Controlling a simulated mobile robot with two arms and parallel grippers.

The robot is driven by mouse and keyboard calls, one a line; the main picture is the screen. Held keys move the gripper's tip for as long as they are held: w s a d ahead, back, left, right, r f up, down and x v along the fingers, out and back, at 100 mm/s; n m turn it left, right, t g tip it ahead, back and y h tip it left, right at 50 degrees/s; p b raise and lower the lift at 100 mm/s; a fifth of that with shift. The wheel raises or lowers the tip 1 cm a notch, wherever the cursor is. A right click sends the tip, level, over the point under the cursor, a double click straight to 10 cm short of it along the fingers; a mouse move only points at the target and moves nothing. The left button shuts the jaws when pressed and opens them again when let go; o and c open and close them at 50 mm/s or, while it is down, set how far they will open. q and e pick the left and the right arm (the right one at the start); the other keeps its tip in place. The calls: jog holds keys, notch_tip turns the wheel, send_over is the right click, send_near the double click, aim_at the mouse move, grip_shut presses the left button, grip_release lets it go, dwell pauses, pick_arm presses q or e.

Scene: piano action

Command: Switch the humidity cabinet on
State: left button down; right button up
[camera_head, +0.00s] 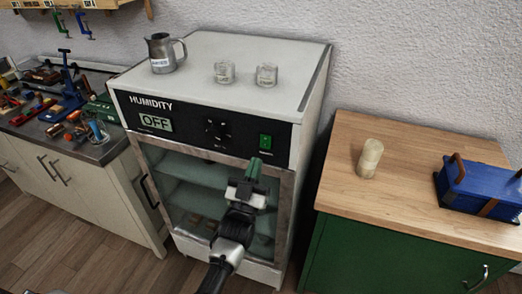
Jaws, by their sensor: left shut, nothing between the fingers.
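The humidity cabinet (310,120) is a pale box with a black front panel marked HUMIDITY. Its display (155,123) reads OFF. A small green switch (265,141) sits at the right of the panel, with a dark dial (215,128) left of it. My left gripper (254,168) is shut and empty, in front of the glass door and just below the green switch in the picture. I cannot tell whether its tips touch the cabinet. My right gripper is out of view.
A metal jug (165,53) and two small jars (224,72) (266,74) stand on the cabinet. A wood-topped green cabinet (400,150) at right bears a pale cylinder (370,158) and a blue toolbox (482,190). A cluttered tool bench (110,152) stands left.

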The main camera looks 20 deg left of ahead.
aim_at(264, 145)
pick_arm(q)
jog(key=shift+w+f, duration=0.15)
jog(key=shift+w, duration=2)
jog(key=b, duration=0.1)
jog(key=f+b, duration=0.1)
jog(key=b, duration=0.1)
jog(key=shift+w+t, duration=0.3)
jog(key=shift+t, duration=0.1)
jog(key=shift+r+p, duration=0.4)
jog(key=shift+p, duration=0.1)
jog(key=shift+s+f, duration=0.1)
